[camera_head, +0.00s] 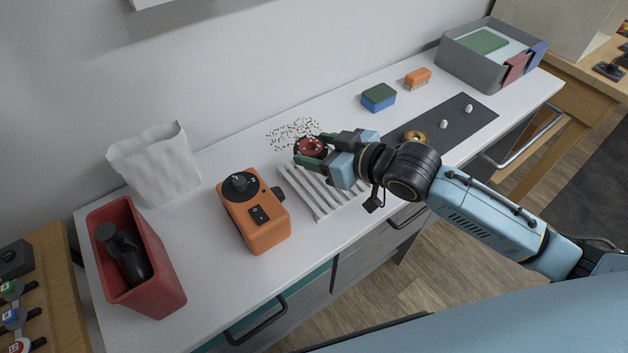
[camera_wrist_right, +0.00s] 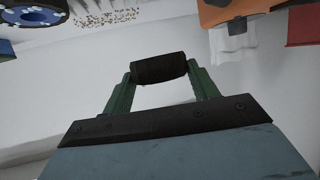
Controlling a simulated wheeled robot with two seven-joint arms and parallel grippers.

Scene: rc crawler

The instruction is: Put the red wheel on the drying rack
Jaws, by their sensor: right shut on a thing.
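The red wheel (camera_head: 311,147) has a red hub and a black tyre. My right gripper (camera_head: 318,150) is shut on it and holds it over the back part of the drying rack. In the right wrist view the black tyre (camera_wrist_right: 160,68) sits edge-on between the two green fingers. The drying rack (camera_head: 322,195) is white and slatted and lies on the white counter, partly hidden under my right gripper. I cannot tell whether the wheel touches the rack. My left gripper is not in view.
An orange box with a dial (camera_head: 258,225) stands left of the rack. Dark specks (camera_head: 293,133) lie behind it. A grey mat (camera_head: 460,125), a blue-green sponge (camera_head: 378,97) and an orange brush (camera_head: 417,78) are to the right. A red bin (camera_head: 160,255) and white bag (camera_head: 160,170) stand left.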

